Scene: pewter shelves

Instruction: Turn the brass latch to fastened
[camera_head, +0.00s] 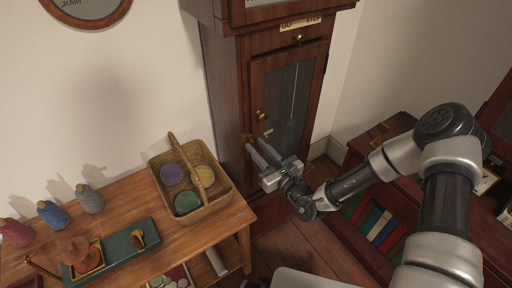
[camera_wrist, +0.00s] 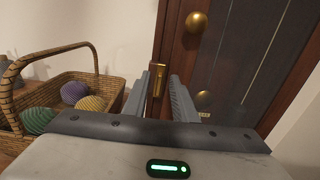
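The brass latch (camera_wrist: 157,79) is a small upright brass piece on the wooden door frame of a tall clock case (camera_head: 223,80). In the wrist view it shows between my two fingers, lined up roughly upright. My gripper (camera_head: 256,144) points at the lower door of the case, and its fingers (camera_wrist: 160,88) are apart with a gap between them. I cannot tell whether either finger touches the latch. In the head view the fingers largely hide the latch. A round brass knob (camera_wrist: 197,22) sits above and right of it; it also shows in the head view (camera_head: 261,115).
A wicker basket (camera_head: 216,203) with yarn balls stands on the wooden table (camera_head: 150,198) left of my gripper. A green tray (camera_head: 112,250) and several spools are farther left. A low bookcase (camera_head: 367,147) stands to the right. Dark door glass (camera_wrist: 258,45) lies beyond the fingers.

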